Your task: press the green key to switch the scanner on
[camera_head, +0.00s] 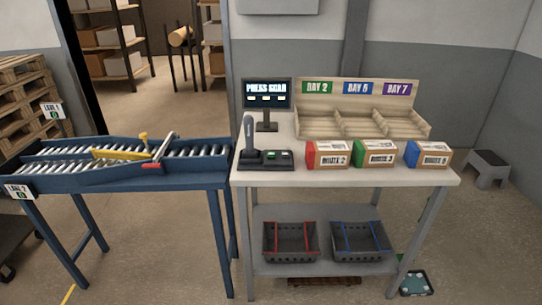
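The scanner (248,136) is a grey handheld unit standing upright in a dark base at the left end of the white table. The green key (271,154) sits on top of that base (264,164), to the right of the scanner. A small monitor (267,94) behind it is lit and seems to read "PRESS SCAN". Neither of my grippers shows in this view, and nothing covers the green key.
Three cartons with red (312,156), green (363,156) and blue (413,156) sides stand along the table's front. A bay rack (345,129) is behind them. A blue roller conveyor (110,178) adjoins on the left. Two baskets (290,243) (362,242) sit on the lower shelf.

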